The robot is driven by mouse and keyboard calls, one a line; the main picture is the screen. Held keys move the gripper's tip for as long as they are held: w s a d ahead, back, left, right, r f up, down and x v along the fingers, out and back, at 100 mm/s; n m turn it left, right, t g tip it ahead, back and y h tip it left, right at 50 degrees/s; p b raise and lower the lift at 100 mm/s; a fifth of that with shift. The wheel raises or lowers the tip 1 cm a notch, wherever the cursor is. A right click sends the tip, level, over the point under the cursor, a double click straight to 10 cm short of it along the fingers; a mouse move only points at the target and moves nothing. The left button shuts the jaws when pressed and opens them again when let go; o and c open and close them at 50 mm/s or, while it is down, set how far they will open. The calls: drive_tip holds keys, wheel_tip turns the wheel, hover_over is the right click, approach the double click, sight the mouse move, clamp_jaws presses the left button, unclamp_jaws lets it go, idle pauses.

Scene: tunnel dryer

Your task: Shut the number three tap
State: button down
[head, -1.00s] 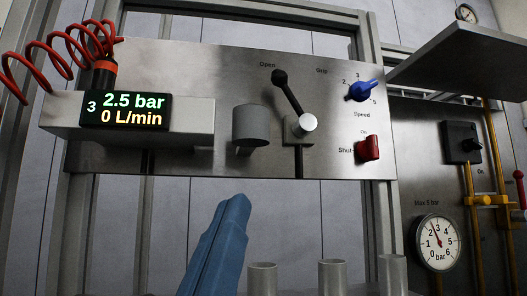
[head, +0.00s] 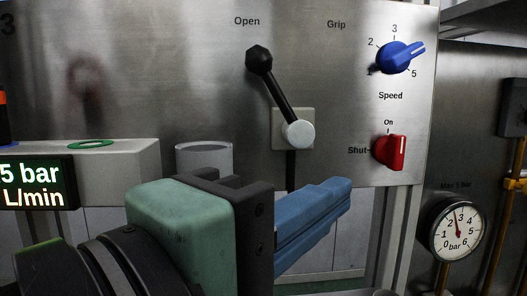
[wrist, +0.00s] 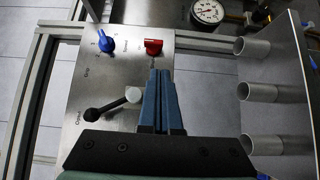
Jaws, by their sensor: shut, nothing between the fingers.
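The red tap knob (head: 390,151) is at the lower right of the steel panel (head: 190,90), which bears a large 3. "On" is printed above the knob and "Shut" to its left. Its grip looks roughly upright, under "On". The wrist view also shows the red knob (wrist: 153,46), just beyond my fingertips. My gripper (head: 343,188) has blue fingers closed together with nothing between them. In the head view they point right, below and left of the knob. I see a small gap to the knob and no clear contact.
A black lever (head: 276,88) marked "Open" projects left of the knob. A blue speed knob (head: 396,56) is above it. A pressure gauge (head: 458,231) and yellow pipes (head: 507,200) stand at right. Grey tubes (wrist: 258,92) project on the wrist view's right.

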sight(382, 162)
drive_tip(key=x, duration=1)
drive_tip(key=shift+b, duration=0.35)
drive_tip(key=shift+w, duration=0.1)
